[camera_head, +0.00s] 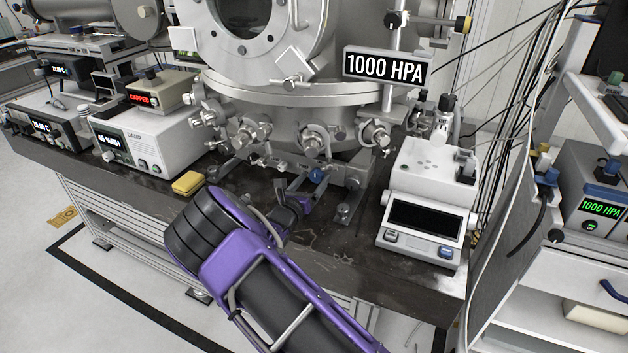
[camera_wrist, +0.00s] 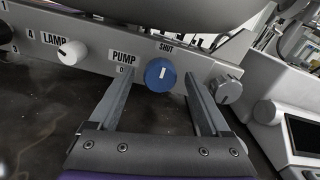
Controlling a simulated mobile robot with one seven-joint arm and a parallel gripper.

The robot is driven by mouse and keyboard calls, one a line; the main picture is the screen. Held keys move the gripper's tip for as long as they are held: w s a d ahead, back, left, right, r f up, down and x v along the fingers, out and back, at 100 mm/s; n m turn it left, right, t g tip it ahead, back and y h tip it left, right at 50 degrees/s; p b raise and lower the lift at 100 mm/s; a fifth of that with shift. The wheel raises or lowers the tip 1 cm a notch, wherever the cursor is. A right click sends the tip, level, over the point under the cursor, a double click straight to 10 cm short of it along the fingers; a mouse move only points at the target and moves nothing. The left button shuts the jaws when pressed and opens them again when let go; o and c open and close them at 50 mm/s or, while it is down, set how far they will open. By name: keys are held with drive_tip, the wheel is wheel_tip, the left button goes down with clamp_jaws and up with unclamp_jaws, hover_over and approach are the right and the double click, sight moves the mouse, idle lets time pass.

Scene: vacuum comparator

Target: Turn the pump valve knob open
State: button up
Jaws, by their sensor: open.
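The pump valve knob (camera_wrist: 160,74) is round and blue, on a grey panel beside a "PUMP" label. Its white mark stands about upright, toward the "SHUT" label (camera_wrist: 166,47) above it. A smaller label below "PUMP" is partly hidden by the left finger. My gripper (camera_wrist: 160,82) is open, with one finger on each side of the knob and a visible gap to each side. How deep the fingertips reach is hard to tell. In the head view the blue knob (camera_head: 317,175) shows just beyond my gripper (camera_head: 304,188), below the steel chamber.
A white lamp knob (camera_wrist: 72,52) is left of the pump knob, and a grey knob (camera_wrist: 227,88) is close to the right. A white instrument (camera_head: 422,210) stands right on the dark bench. A yellow sponge-like block (camera_head: 188,183) lies left. A sign (camera_head: 387,67) reads 1000 HPA.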

drive_tip(key=shift+w+d, duration=0.15)
drive_tip(key=shift+w, duration=0.25)
drive_tip(key=shift+c, duration=0.3)
clamp_jaws()
